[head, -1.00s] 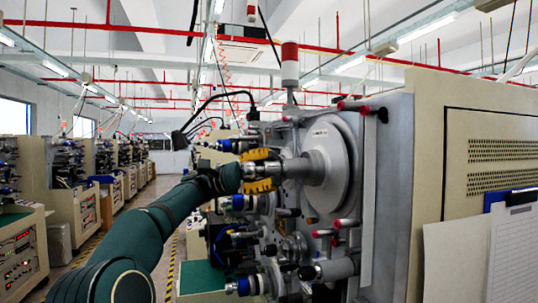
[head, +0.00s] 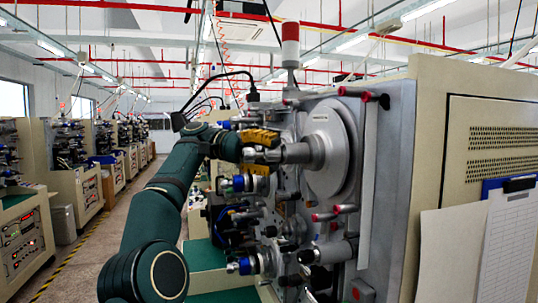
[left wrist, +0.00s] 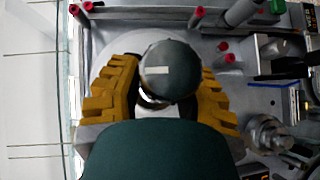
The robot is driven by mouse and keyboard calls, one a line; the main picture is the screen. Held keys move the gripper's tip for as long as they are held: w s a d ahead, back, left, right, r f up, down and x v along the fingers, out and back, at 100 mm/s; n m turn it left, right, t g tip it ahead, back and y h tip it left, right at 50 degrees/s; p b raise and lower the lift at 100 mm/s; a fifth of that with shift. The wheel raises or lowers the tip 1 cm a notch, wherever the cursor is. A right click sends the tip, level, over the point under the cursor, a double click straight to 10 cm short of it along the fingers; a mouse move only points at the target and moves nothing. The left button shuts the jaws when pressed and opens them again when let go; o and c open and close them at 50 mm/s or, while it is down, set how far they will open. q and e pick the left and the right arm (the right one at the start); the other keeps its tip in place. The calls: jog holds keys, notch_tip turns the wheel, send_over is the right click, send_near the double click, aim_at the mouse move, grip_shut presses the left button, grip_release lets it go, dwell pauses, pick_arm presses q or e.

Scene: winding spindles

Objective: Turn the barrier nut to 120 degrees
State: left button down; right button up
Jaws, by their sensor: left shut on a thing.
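The barrier nut (left wrist: 168,66) appears in the left wrist view as a dark grey round end with a pale rectangular mark lying nearly level. The yellow fingers of my left gripper (head: 267,153) lie on either side of it, shut on it. In the head view the gripper comes in from the left, in line with a grey cylinder (head: 298,153) in front of a large round grey disc (head: 326,150). The fingers hide the nut's outer end there. My right gripper is not in view.
Red-tipped rods (head: 350,91) and lower spindles with blue ends (head: 238,267) stick out of the machine face close around my left arm. A beige side panel with a clipboard (head: 519,184) is at the right. An aisle (head: 95,245) lies open at the left.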

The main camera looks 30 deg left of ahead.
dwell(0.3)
pick_arm(q)
jog(key=c, duration=0.6)
grip_release()
jog(key=shift+d, duration=0.1)
jog(key=shift+o, duration=0.2)
